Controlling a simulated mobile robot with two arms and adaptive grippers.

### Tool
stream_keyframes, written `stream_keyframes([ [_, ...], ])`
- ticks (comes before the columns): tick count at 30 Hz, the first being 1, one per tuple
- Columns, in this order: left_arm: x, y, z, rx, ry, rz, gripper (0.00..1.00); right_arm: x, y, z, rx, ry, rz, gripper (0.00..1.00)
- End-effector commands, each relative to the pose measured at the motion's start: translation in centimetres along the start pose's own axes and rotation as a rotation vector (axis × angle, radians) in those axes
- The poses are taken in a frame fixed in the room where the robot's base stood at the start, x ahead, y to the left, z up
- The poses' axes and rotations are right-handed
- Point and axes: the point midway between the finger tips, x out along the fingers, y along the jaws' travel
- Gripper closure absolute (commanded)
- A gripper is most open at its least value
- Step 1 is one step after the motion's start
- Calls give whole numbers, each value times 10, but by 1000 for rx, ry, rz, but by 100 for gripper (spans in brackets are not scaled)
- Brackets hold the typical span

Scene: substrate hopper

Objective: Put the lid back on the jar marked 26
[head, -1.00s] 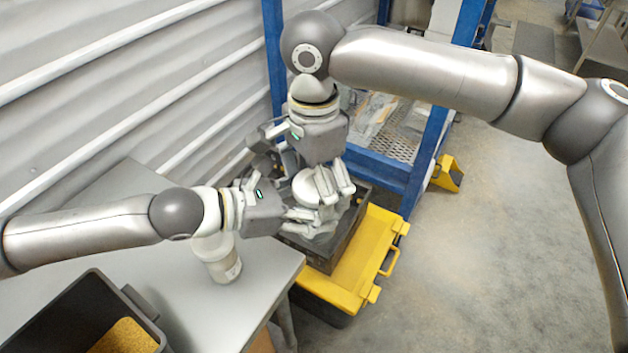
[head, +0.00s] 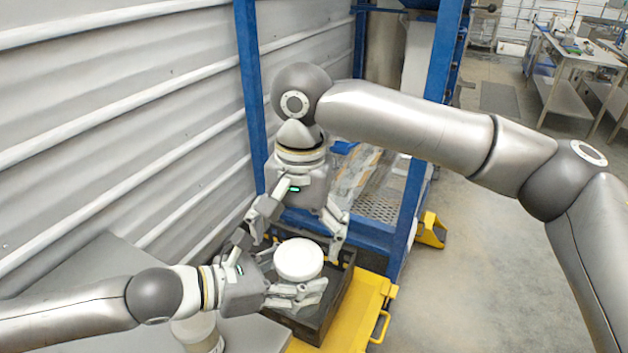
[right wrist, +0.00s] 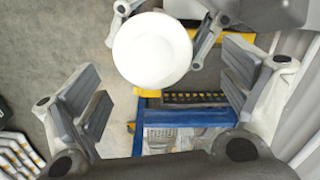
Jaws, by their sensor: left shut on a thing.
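A round white lid (head: 298,258) is in my left gripper (head: 291,272), which is shut on it above the dark crate. The lid's pale top also shows in the right wrist view (right wrist: 152,49), with left fingers beside it. My right gripper (head: 298,232) is open and empty, pointing down just above and behind the lid. In the right wrist view its fingers (right wrist: 165,95) are spread wide, with the lid beyond them. A pale jar (head: 196,330) stands on the grey table, partly hidden beneath my left arm. No number is readable on it.
A blue-framed rack (head: 407,205) stands behind, and a corrugated wall (head: 110,110) runs along the left.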

Motion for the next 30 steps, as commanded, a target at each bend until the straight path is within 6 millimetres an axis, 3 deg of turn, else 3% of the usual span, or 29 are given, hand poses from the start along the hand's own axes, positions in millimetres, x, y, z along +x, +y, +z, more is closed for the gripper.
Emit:
stream_keyframes([
  [30, 0, 0, 0, 0, 0, 0, 100, -55, 7, -16, -1484, -51, -125, 6],
])
